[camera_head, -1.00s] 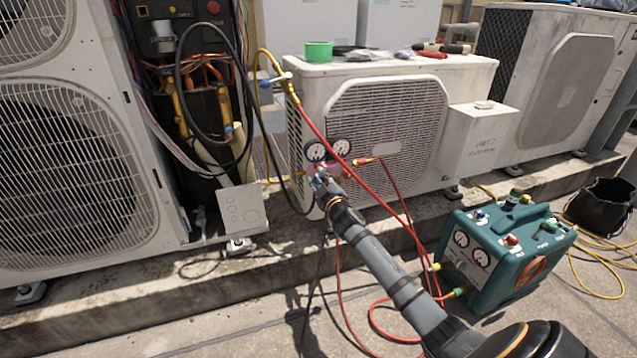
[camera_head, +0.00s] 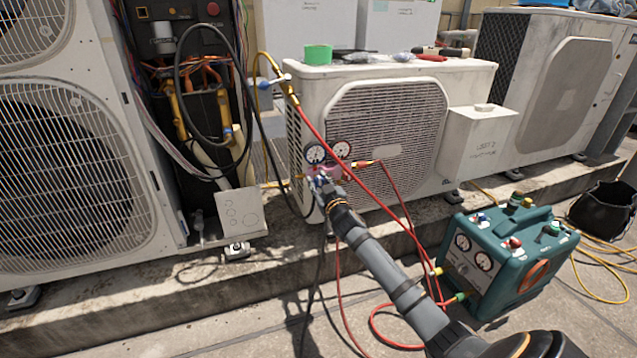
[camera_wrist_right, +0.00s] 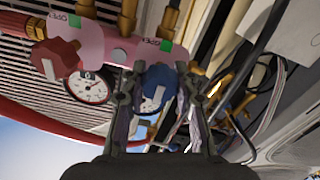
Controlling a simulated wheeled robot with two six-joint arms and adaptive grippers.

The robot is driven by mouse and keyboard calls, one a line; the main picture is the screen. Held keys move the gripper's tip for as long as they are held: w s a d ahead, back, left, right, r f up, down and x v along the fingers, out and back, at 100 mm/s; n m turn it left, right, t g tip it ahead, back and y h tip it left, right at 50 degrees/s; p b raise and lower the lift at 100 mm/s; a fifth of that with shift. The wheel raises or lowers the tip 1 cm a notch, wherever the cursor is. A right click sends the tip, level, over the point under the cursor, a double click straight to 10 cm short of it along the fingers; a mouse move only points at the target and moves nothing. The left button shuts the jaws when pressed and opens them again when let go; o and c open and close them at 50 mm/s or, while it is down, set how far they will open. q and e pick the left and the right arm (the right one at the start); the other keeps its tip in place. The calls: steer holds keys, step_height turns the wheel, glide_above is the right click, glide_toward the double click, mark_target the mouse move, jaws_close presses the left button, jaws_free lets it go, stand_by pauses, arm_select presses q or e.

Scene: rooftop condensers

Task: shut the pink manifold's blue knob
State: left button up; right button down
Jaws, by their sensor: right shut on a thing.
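The pink manifold (camera_head: 325,171) hangs in front of the small condenser, with two round gauges above it in the head view. In the right wrist view the pink manifold (camera_wrist_right: 102,40) runs across the top, with a red knob (camera_wrist_right: 55,58) at left and the blue knob (camera_wrist_right: 158,88) in the middle. My right gripper (camera_head: 322,182) reaches the manifold from below. In the wrist view my right gripper (camera_wrist_right: 158,100) has its two fingers on either side of the blue knob, shut on it. My left gripper is not in view.
Red hoses (camera_head: 352,150) and a black hose hang around the manifold. A teal recovery machine (camera_head: 508,255) stands on the ground at right. A large condenser (camera_head: 75,150) stands at left.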

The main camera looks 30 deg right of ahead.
steer(key=shift+f, duration=0.15)
steer(key=c, duration=1)
jaws_free()
steer(key=v, duration=1.2)
